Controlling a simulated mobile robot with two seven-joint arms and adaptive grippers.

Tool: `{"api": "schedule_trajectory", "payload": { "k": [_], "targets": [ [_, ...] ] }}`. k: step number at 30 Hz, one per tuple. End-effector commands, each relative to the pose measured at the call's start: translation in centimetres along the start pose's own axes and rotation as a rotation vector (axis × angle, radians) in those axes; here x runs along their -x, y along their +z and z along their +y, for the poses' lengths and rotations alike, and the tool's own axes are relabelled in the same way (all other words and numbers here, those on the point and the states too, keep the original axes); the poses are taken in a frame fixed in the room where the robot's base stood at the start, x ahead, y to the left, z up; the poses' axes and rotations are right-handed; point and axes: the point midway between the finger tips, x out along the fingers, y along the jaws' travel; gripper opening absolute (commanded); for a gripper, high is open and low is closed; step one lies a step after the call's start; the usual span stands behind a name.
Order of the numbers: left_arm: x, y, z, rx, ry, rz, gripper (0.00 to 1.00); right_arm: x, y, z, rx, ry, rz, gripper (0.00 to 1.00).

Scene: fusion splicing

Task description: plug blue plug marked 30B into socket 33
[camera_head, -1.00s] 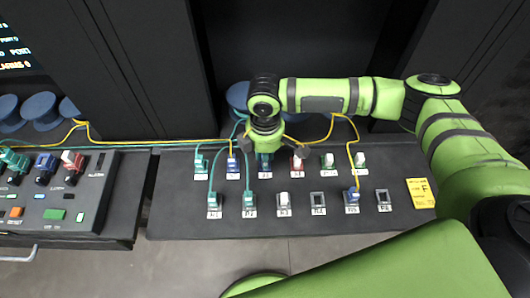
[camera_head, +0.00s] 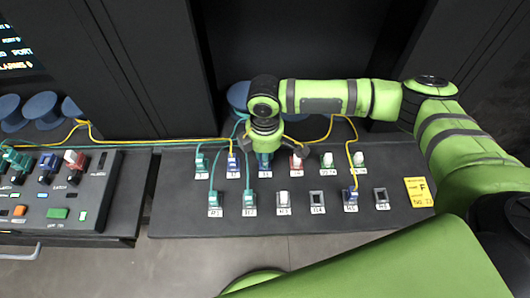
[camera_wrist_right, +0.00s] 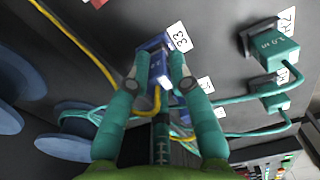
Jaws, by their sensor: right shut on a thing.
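My right gripper (camera_head: 265,142) is over the back row of sockets on the dark panel. In the right wrist view, the gripper (camera_wrist_right: 158,72) is shut on a blue plug (camera_wrist_right: 152,50), one finger on each side. The plug is at the socket whose white label reads 33 (camera_wrist_right: 180,37). A yellow cable curls near the plug's rear. The plug's marking is too small to read, and the socket's mouth is mostly hidden, so I cannot tell how deep the plug sits. In the head view, blue shows below the gripper (camera_head: 264,159). My left gripper is not in view.
A green plug (camera_head: 201,162) and a blue plug (camera_head: 233,163) stand left of the gripper, a red plug (camera_head: 296,162) right. The front row has a blue plug (camera_head: 350,194) and an empty socket (camera_head: 381,198). Cables cross the panel's back. A control box (camera_head: 60,195) is at left.

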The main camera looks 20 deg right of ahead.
Motion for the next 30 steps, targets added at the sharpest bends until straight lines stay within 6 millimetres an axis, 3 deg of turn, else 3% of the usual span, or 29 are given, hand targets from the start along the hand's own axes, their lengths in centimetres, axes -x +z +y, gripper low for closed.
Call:
{"api": "schedule_trajectory", "payload": {
  "k": [30],
  "targets": [
    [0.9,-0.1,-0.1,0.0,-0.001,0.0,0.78,0.0,0.0,0.0,0.0,0.0,0.0,0.0]
  ]
}}
